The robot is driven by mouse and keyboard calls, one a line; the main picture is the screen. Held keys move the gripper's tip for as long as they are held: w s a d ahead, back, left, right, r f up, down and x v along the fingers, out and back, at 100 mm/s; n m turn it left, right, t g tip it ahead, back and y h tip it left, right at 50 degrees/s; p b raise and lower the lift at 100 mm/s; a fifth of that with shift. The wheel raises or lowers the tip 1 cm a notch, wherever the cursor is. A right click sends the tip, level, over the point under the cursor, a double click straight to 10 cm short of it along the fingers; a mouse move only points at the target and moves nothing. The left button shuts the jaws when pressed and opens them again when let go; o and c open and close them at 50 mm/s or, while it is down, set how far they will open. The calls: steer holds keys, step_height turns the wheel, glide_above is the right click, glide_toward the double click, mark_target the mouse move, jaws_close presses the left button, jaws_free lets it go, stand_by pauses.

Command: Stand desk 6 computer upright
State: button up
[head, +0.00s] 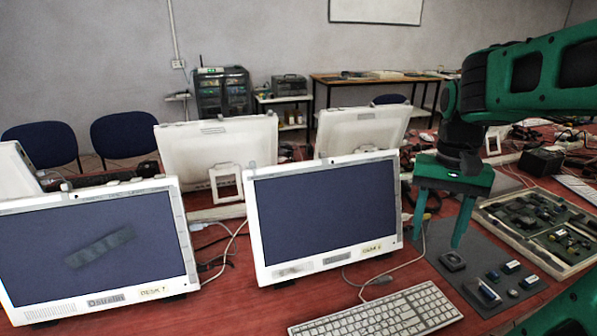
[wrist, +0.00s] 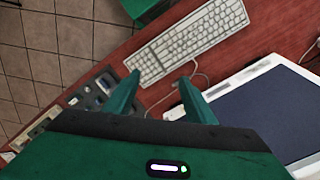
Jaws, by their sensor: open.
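The desk computer with a white frame and dark screen (head: 325,212) stands in the middle of the head view. Its small label (head: 379,248) seems to read desk 6. It appears to lean back a little; its rear support is hidden. In the wrist view its screen (wrist: 262,115) is at the right. My gripper (head: 440,232) is open and empty, pointing down above the grey mat, to the right of the computer and apart from it. In the wrist view my gripper (wrist: 160,77) has its fingers apart, with the keyboard and red desk beyond.
A white keyboard (head: 378,314) lies in front of the computer, with a cable beside it. A similar computer (head: 98,240) stands at the left. Small parts lie on the grey mat (head: 440,266). A tray of circuit boards (head: 545,225) is at the right. More computers stand behind.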

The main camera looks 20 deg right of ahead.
steer(key=w+r+m, duration=0.2)
steer(key=w+r, duration=0.3)
steer(key=w, duration=0.4)
steer(key=m+g, duration=0.2)
steer(key=m, duration=0.3)
glide_toward(303, 169)
steer(key=s+d, duration=0.1)
steer(key=d, duration=0.1)
steer(key=s+d, duration=0.1)
steer(key=d, duration=0.4)
steer(key=shift+s+f, duration=0.35)
steer(key=shift+s, duration=0.05)
steer(key=w+a+m+g, duration=0.1)
steer(key=w+a+m, duration=0.2)
steer(key=w+a, duration=0.3)
steer(key=x, duration=1)
steer(key=shift+s+a+f, duration=0.15)
steer(key=shift+s+f, duration=0.1)
steer(key=shift+f, duration=0.05)
